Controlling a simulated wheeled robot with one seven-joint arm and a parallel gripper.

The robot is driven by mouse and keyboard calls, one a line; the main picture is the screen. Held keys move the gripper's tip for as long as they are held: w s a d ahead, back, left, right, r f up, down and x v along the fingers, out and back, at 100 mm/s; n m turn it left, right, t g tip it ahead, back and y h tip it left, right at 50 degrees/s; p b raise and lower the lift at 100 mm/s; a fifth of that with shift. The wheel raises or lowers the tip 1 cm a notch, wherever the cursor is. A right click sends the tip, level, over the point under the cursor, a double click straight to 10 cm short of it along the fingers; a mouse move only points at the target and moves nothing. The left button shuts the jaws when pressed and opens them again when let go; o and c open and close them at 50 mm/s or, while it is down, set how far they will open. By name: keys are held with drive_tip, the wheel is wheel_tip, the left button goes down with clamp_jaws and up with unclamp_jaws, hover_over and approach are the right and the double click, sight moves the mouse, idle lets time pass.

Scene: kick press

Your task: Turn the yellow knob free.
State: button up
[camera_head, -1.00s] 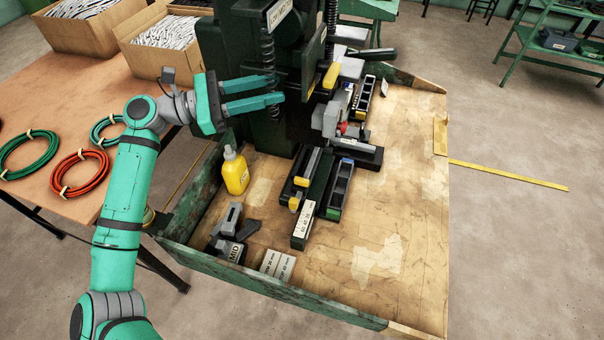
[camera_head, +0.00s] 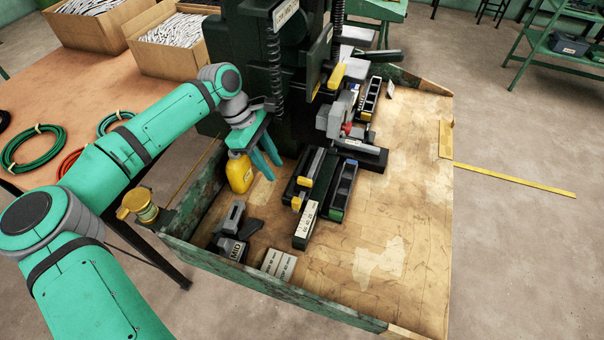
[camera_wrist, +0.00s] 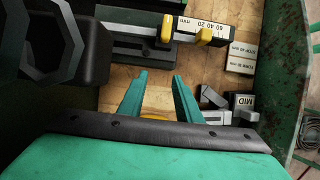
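Two small yellow parts sit on the low dark fixture on the bench: an upper yellow knob (camera_head: 305,182) and a lower yellow knob (camera_head: 297,203). In the wrist view they show near the top, one yellow knob (camera_wrist: 167,28) left of the other (camera_wrist: 205,36), beside a white "60 40 20 mm" scale (camera_wrist: 200,25). Another yellow part (camera_head: 337,76) is higher on the press. I cannot tell which one is meant. My gripper (camera_head: 275,172) points down, left of the fixture and apart from the knobs. Its fingers are apart and empty in the wrist view (camera_wrist: 160,75).
A yellow bottle (camera_head: 239,174) stands close beside my fingers. The dark green press (camera_head: 240,45) rises behind. Grey blocks (camera_head: 232,240) and white labelled blocks (camera_head: 277,264) lie at the front. The bench's right side (camera_head: 410,200) is mostly clear.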

sight(303, 179)
drive_tip(key=s+d, duration=0.1)
drive_tip(key=d, duration=0.4)
drive_tip(key=s+d, duration=0.1)
drive_tip(key=d, duration=0.2)
drive_tip(key=shift+s, duration=0.35)
drive_tip(key=shift+f, duration=0.55)
clamp_jaws()
